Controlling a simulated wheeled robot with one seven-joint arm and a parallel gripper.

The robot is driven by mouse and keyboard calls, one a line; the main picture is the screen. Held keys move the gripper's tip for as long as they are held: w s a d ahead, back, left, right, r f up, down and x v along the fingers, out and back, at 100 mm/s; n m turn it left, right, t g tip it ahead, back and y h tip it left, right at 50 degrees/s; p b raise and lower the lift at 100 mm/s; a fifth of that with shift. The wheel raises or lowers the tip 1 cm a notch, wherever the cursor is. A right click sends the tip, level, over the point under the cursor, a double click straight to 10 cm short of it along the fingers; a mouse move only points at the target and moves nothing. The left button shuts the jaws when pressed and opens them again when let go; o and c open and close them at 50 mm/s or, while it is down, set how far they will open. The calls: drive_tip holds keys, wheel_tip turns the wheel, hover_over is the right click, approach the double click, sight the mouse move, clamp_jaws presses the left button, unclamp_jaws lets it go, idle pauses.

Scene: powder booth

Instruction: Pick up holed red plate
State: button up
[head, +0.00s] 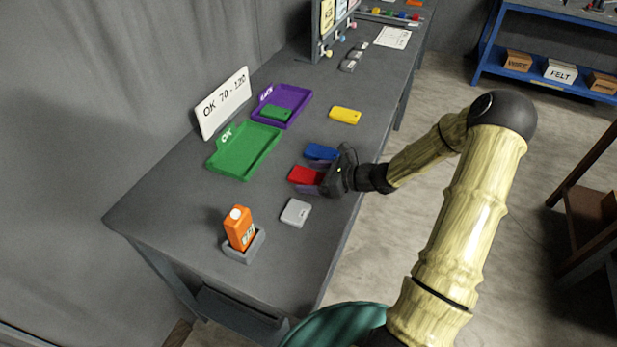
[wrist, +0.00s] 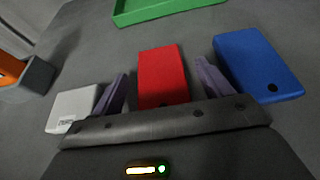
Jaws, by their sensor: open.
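The red plate (head: 305,175) lies on the grey bench near its right edge in the head view. In the wrist view the red plate (wrist: 163,76) sits between the two purple fingers of my gripper (wrist: 162,88). My gripper (head: 322,180) is open, with one finger on each side of the plate and gaps visible between fingers and plate.
A blue plate (wrist: 258,66) lies close to the right finger, a grey block (wrist: 72,108) close to the left one.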

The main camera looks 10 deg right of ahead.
sight(313, 177)
idle(0.3)
drive_tip(key=c, duration=1.2)
drive_tip(key=shift+o, duration=0.2)
wheel_tip(313, 177, up, 10)
